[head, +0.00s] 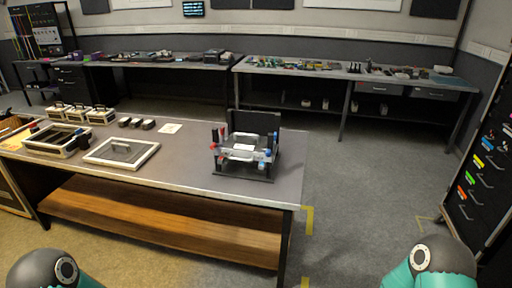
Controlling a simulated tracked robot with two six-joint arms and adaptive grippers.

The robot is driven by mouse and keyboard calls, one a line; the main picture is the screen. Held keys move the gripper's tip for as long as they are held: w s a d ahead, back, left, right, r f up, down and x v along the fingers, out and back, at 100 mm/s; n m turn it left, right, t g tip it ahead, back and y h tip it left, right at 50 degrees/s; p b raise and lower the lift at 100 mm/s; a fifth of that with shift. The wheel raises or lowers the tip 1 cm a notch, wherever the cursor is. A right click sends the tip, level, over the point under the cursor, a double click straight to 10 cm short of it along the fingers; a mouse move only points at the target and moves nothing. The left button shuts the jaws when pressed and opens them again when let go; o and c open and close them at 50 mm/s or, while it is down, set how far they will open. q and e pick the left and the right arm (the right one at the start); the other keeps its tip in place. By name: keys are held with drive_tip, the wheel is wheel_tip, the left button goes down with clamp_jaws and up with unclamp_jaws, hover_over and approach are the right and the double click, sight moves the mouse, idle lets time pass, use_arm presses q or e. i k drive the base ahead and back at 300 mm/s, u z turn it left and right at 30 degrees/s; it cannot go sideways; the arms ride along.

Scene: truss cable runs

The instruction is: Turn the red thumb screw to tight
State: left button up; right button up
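A small dark fixture (244,160) stands near the right end of the workbench (190,182), with a black upright panel at its back and a pale frame across it. Small red parts (214,147) show on its left side, and small blue parts sit on its right side. The red parts are too small to tell which is the thumb screw or how it is turned. Neither of my grippers is in view. Only rounded teal and grey parts of my arms show at the bottom left and bottom right, well short of the bench.
A drawer cabinet (478,185) stands at the right. The grey floor right of the bench is clear.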

sight(212, 146)
drive_tip(key=z, duration=0.35)
drive_tip(key=i, duration=0.85)
drive_tip(key=z, duration=0.1)
